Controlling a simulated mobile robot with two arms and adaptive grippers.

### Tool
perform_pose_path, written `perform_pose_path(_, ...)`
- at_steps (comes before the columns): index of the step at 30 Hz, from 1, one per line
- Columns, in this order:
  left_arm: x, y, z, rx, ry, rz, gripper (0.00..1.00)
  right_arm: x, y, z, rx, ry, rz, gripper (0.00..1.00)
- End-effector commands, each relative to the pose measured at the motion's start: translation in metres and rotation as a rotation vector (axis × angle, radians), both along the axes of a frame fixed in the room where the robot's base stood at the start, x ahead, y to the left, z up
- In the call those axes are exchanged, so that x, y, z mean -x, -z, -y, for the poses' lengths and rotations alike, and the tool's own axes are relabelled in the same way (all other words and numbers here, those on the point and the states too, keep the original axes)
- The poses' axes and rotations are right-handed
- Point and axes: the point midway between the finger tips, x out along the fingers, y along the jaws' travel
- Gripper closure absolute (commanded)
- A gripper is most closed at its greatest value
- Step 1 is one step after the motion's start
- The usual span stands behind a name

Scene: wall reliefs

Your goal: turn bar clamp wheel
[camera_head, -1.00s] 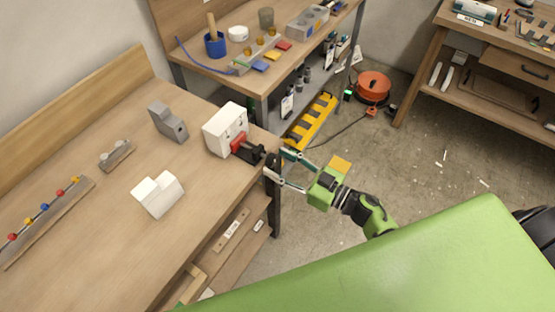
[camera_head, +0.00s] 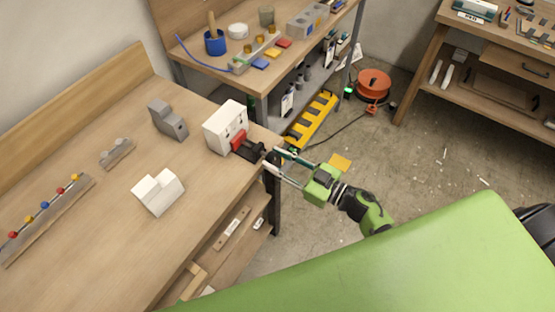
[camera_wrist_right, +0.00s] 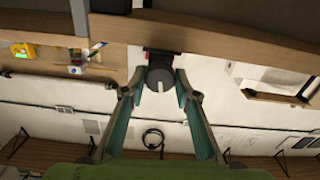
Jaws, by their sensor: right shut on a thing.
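A red and black bar clamp (camera_head: 243,146) sits at the right edge of the wooden workbench, against a white block (camera_head: 226,124). Its dark wheel (camera_wrist_right: 160,76) shows in the right wrist view as a round knob with a pale line on its face. My right gripper (camera_head: 276,159) comes from the right, at the bench edge, and is shut on the wheel. In the right wrist view its fingertips (camera_wrist_right: 160,85) lie on either side of the wheel. The gripper hides much of the wheel in the head view. My left gripper is not in view.
On the bench are a grey block (camera_head: 167,120), a white notched block (camera_head: 158,192) and a strip with coloured beads (camera_head: 45,215). A second table (camera_head: 262,83) with small parts stands behind. An orange cable reel (camera_head: 373,84) is on the floor. Open floor lies to the right.

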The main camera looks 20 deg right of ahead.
Motion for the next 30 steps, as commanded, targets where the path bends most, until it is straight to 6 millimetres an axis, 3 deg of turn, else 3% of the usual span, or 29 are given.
perform_pose_path(30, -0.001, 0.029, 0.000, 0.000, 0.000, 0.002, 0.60, 0.001, 0.003, -0.001, 0.698, -0.001, 0.546, 0.93)
